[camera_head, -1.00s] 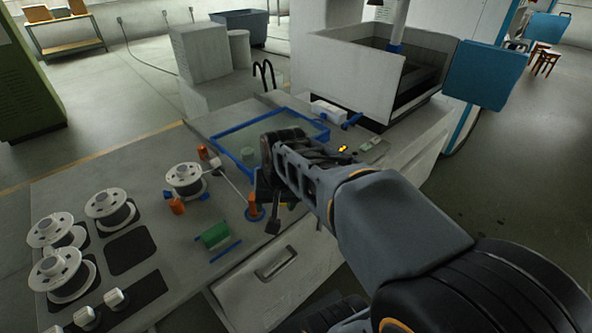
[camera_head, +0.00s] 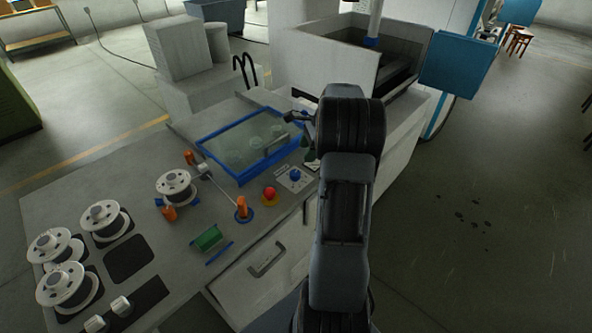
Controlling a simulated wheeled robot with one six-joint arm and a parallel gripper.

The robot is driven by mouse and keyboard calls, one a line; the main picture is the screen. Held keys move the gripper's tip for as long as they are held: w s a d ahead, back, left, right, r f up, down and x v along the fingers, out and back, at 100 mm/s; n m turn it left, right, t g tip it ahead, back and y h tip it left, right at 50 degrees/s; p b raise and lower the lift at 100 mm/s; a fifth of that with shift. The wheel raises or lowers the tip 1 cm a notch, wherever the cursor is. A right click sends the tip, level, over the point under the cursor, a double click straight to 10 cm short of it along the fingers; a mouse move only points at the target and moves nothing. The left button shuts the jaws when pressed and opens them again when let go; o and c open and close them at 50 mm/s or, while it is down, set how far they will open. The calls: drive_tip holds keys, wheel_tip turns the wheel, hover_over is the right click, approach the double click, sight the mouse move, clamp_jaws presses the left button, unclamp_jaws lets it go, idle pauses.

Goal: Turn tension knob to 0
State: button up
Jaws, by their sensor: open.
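A blue knob (camera_head: 295,174) sits on a small pale plate on the bench top, near its right edge. It looks like the tension knob, but the plate's markings are too small to read, so I cannot tell its setting. My gripper (camera_head: 298,117) is above and beyond the knob, over the far right corner of the blue-framed panel, apart from the knob. Its jaws are small and dark here; they are open and nothing shows between them. My arm partly covers the bench to the right of the knob.
A red button (camera_head: 269,192) on a yellow base stands left of the blue knob. Near it are an orange post (camera_head: 242,207), a green block (camera_head: 208,238) and several wire spools. The blue-framed glass panel (camera_head: 245,147) lies behind. A white tank (camera_head: 325,62) stands at the back.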

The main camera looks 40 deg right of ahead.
sight(295, 172)
drive_tip(key=p+x, duration=0.1)
drive_tip(key=x, duration=0.9)
drive_tip(key=shift+f, duration=0.1)
drive_tip(key=shift+c, duration=0.3)
drive_tip(key=c, duration=0.9)
drive_tip(key=shift+o, duration=0.2)
